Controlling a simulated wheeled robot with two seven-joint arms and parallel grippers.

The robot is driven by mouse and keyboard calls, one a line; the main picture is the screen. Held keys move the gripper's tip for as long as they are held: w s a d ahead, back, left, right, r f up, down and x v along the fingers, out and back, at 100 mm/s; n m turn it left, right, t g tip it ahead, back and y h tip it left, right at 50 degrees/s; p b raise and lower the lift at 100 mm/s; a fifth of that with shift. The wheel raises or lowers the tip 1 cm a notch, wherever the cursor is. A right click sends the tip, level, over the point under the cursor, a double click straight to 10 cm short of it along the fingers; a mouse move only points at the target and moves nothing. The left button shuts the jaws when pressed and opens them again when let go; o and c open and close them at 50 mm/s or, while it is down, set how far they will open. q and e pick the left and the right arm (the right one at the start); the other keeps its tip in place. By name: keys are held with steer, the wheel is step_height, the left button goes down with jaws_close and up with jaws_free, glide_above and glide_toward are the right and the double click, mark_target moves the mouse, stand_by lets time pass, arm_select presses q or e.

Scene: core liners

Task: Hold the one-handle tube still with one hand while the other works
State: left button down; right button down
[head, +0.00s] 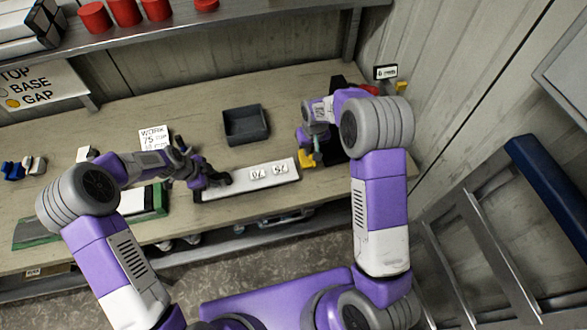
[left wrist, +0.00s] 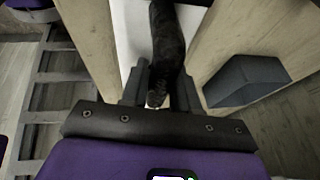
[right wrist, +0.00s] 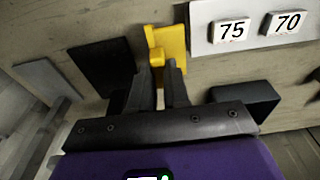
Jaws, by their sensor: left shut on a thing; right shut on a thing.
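A long white tray-like piece (head: 240,187) with two number labels lies on the bench. A dark, rough rod-like piece (left wrist: 166,35) lies over the white surface in the left wrist view. My left gripper (head: 213,180) is shut on this dark piece at the left part of the white tray; its fingers (left wrist: 160,88) stand on either side of it. My right gripper (head: 312,148) is at the tray's right end, shut on a yellow piece (right wrist: 171,43), which also shows in the head view (head: 307,158). I cannot tell which part is the tube's one handle.
A dark open bin (head: 246,125) stands behind the tray. A white "WORK 75" card (head: 155,138) lies behind, to the left. A green-edged tray (head: 160,200) is at left. Dark flat panels (right wrist: 98,66) lie beside the yellow piece. Red cylinders (head: 95,17) stand on the shelf above.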

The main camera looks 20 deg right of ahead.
steer(key=shift+r, duration=0.1)
arm_select(q)
steer(key=c, duration=0.8)
jaws_free()
steer(key=v, duration=1.2)
arm_select(e)
steer(key=shift+s, duration=0.1)
